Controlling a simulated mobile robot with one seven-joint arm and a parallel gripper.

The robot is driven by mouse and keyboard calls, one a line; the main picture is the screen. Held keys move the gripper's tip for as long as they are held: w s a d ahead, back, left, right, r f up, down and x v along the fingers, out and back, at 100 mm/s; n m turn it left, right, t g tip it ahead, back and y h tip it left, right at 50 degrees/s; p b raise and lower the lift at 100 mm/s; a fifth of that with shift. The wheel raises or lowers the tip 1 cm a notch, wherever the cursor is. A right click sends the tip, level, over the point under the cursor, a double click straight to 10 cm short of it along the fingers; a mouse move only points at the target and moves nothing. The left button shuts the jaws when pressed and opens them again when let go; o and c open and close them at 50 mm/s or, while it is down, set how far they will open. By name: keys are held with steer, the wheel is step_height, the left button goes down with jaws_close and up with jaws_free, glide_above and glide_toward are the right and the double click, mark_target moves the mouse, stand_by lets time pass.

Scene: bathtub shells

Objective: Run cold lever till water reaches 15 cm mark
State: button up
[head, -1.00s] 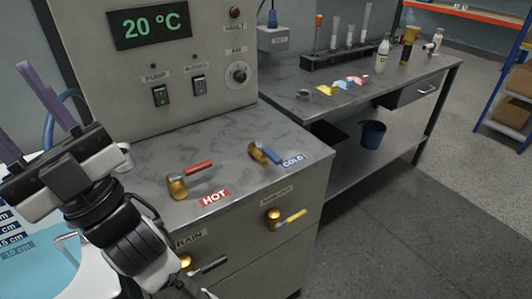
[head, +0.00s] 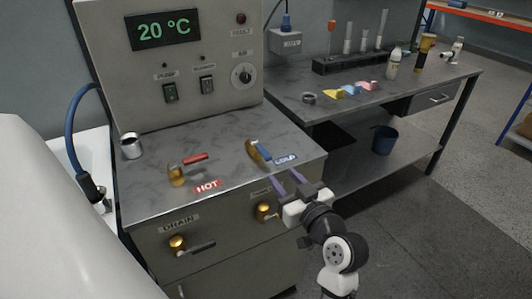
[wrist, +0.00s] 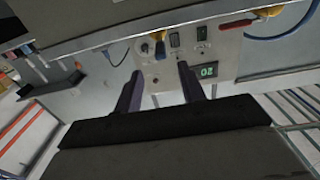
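The cold lever (head: 263,151), a brass valve with a blue handle, stands on the grey cabinet top beside its COLD label (head: 285,159). In the wrist view, which is upside down, the blue handle (wrist: 160,46) shows beyond my fingers. My gripper (head: 286,181) is open and empty, its two purple fingers apart. It is in front of the cabinet, below and right of the COLD label in the picture, seemingly not touching the lever. The water and the centimetre marks are out of view now; a large white rounded shape covers the lower left.
The red hot lever (head: 192,162) is left of the cold one. The drain valve (head: 179,242) and another brass valve (head: 263,211) are on the cabinet front. A metal cup (head: 131,147) stands at the cabinet's left edge. The bench (head: 400,88) at right holds small items.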

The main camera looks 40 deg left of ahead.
mark_target(266, 157)
steer(key=p+x, duration=0.2)
steer(key=x, duration=0.8)
steer(key=shift+d, duration=0.1)
jaws_close()
